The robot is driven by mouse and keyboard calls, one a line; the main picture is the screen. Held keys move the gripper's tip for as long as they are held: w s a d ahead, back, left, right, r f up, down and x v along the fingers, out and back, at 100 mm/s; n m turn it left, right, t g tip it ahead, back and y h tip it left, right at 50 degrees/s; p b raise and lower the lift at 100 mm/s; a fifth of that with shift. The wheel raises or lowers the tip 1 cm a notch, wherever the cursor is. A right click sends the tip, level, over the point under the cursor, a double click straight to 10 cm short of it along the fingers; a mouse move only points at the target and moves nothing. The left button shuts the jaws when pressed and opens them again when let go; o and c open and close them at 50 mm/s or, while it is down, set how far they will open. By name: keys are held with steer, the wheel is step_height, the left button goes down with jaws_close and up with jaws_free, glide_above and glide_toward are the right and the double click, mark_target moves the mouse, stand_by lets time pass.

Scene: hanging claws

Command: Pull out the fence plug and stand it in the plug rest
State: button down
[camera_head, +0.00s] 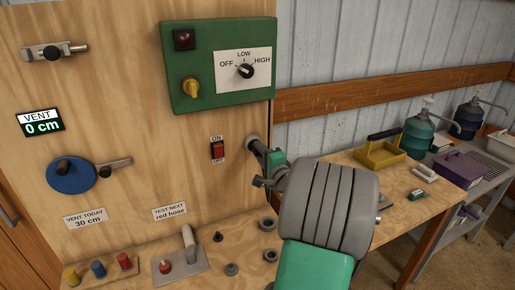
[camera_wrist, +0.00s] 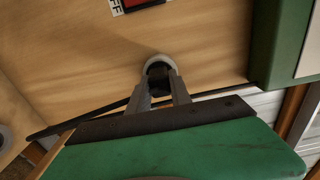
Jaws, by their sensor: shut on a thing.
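The fence plug (camera_wrist: 158,78) is a dark round piece at a pale ringed socket (camera_wrist: 153,62) on the wooden panel. In the head view the grey socket (camera_head: 251,142) shows right of the red switch. My gripper (camera_head: 263,167) is shut on the plug, its two fingers either side of it in the wrist view (camera_wrist: 160,88). The plug still appears to be in or right at the socket; its depth is hidden. Several small grey round fittings stand on the bench, one ring-like (camera_head: 267,223); I cannot tell which is the plug rest.
A red ON/OFF switch (camera_head: 217,149) is left of the socket, below a green control box (camera_head: 215,90). A grey plate (camera_head: 166,273) with a red knob and grey post stands on the bench. A yellow tray (camera_head: 381,155) and purple box (camera_head: 460,170) are at right.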

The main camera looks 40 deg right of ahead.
steer(key=shift+s+a, duration=0.1)
steer(key=shift+s, duration=0.35)
steer(key=shift+s+a, duration=0.1)
steer(key=shift+s, duration=0.05)
steer(key=c, duration=1.7)
jaws_free()
jaws_close()
steer(key=shift+b, duration=0.3)
